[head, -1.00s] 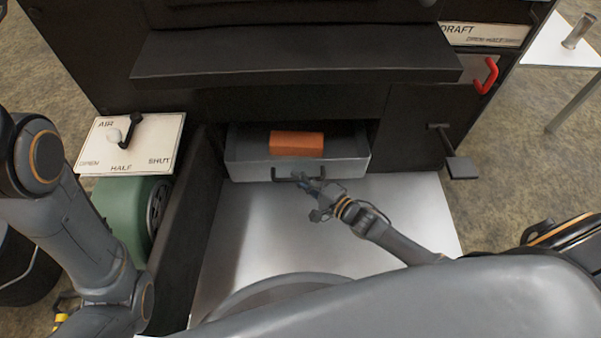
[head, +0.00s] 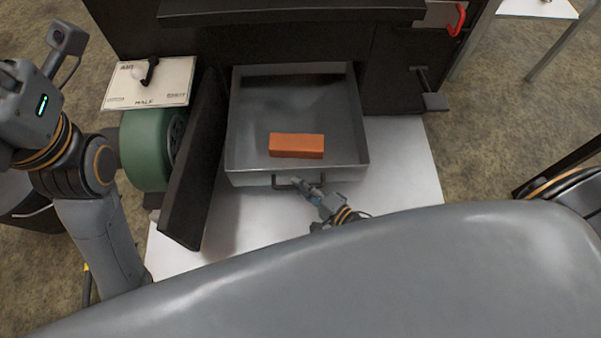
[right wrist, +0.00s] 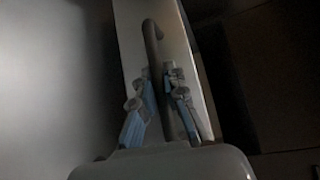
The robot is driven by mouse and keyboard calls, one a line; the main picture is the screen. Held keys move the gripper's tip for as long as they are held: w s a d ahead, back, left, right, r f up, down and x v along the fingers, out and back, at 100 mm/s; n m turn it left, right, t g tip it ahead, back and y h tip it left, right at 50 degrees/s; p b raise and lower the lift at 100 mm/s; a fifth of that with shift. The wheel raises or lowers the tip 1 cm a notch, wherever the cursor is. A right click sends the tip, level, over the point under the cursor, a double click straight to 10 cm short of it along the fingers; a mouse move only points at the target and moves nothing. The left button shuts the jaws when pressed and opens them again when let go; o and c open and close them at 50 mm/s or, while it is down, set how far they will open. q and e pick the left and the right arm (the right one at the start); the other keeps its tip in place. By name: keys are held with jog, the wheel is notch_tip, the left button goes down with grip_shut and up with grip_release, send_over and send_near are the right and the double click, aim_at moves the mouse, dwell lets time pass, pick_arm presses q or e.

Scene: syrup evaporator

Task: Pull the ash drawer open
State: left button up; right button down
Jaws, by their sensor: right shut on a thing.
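The grey ash drawer (head: 300,178) stands well out of the black evaporator front in the head view, and its inside is open to sight. An orange brick (head: 296,146) lies in it near the front wall. A dark bar handle (head: 285,184) is on the drawer's front face. My right gripper (head: 311,190) is at this handle. In the right wrist view the gripper's blue-padded fingers (right wrist: 160,105) are on either side of the handle bar (right wrist: 153,40), shut on it. My left arm is at the left of the head view; its fingers do not show.
A black panel (head: 195,165) stands upright just left of the drawer, beside a green blower (head: 148,148). A pale lever plate (head: 150,82) is above the blower. A black pedal (head: 435,102) juts out at right. The pale floor sheet (head: 400,180) is clear right of the drawer.

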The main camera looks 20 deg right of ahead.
jog(key=shift+s+a+r, duration=0.15)
jog(key=shift+s+a, duration=0.05)
jog(key=shift+s, duration=0.5)
jog(key=c, duration=1.4)
grip_release()
jog(key=shift+o, duration=0.2)
